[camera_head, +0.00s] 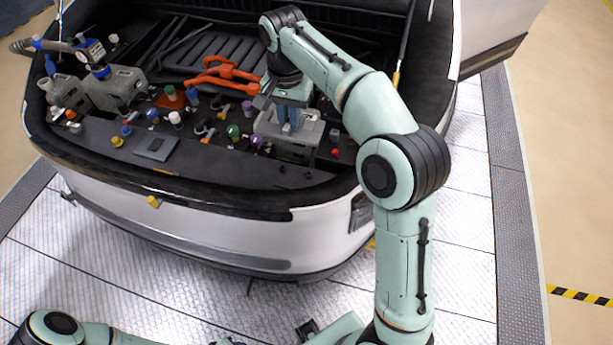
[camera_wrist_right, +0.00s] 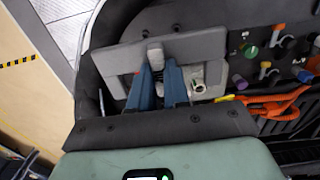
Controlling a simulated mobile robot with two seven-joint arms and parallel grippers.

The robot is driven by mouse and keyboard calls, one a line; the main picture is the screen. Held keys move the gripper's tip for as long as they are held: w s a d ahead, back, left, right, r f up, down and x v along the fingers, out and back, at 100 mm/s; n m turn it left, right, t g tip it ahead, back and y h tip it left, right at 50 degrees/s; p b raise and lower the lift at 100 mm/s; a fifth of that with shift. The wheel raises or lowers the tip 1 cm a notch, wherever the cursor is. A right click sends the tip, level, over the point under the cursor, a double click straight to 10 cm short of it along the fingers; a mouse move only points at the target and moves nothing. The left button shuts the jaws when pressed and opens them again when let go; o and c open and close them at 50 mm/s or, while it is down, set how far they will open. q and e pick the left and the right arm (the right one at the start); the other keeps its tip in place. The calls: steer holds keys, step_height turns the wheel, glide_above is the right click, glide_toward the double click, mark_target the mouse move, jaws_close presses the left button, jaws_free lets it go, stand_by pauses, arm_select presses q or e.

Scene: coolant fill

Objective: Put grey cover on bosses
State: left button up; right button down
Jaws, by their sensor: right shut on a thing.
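My right gripper (camera_head: 290,121) is over the right part of the engine bay. In the right wrist view its blue fingers (camera_wrist_right: 162,82) are shut on the small raised grip of the grey cover (camera_wrist_right: 200,46), a flat plate. In the head view the cover (camera_head: 286,133) is partly hidden under the gripper, and I cannot tell whether it touches what is below. Two small dark bumps, possibly bosses, show on the black ledge, one of them here (camera_wrist_right: 122,28); whether others lie under the cover is hidden. My left gripper is not in view.
An orange-red part (camera_head: 222,73) lies behind several coloured caps, including a green cap (camera_head: 233,131) and a purple cap (camera_head: 257,140). Grey blocks with a blue-fitted hose (camera_head: 95,52) stand at the left. A flat grey panel (camera_head: 155,148) lies near the front edge.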

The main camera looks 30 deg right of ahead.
steer(key=shift+f, duration=0.2)
step_height(320, 180, down, 15)
steer(key=b, duration=0.3)
steer(key=shift+r, duration=0.1)
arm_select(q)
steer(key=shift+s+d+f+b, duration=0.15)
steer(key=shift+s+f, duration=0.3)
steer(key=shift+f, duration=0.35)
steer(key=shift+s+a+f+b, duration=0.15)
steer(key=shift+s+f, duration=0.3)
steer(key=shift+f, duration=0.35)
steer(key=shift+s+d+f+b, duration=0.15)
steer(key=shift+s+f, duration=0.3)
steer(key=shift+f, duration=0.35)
arm_select(e)
steer(key=shift+f, duration=2.4)
steer(key=shift+f, duration=0.2)
steer(key=c, duration=1.1)
jaws_free()
steer(key=shift+r, duration=0.1)
